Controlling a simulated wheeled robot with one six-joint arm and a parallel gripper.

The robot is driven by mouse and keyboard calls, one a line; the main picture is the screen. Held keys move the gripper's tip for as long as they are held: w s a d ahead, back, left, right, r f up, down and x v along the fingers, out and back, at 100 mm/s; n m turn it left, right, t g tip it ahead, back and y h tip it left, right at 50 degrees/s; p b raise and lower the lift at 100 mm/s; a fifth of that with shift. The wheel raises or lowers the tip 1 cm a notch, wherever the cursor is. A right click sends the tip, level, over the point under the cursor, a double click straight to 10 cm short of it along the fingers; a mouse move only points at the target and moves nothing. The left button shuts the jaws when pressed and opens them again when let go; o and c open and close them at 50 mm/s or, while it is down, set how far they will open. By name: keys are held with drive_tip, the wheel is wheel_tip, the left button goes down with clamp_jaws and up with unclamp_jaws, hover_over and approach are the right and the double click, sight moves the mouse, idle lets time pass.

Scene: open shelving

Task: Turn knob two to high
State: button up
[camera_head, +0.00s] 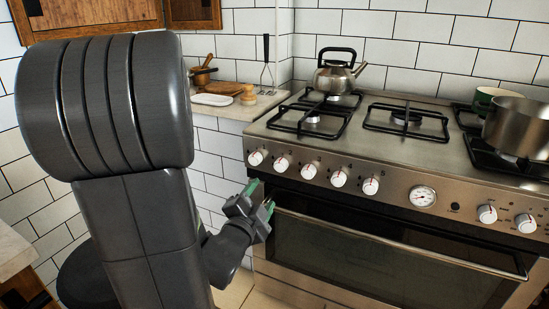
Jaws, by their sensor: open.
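The stove (405,160) has a steel front panel with a row of white round knobs. Knob two (282,163), second from the left, sits between the first knob (256,158) and the third knob (309,171). Its exact pointer setting is too small to tell. My gripper (264,197), dark with green inner fingers, is open and empty. In the picture it is below and slightly left of knob two, apart from it, near the left end of the oven handle.
The oven handle (400,243) runs across the door below the knobs. A kettle (336,75) stands on the back left burner and a steel pot (517,127) at the right. A counter (240,108) with boards and utensils adjoins the stove's left side.

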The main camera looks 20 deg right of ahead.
sight(279, 168)
drive_tip(key=b+x, duration=0.1)
drive_tip(key=x, duration=1.2)
drive_tip(key=shift+w+d, duration=0.15)
drive_tip(key=shift+d, duration=0.05)
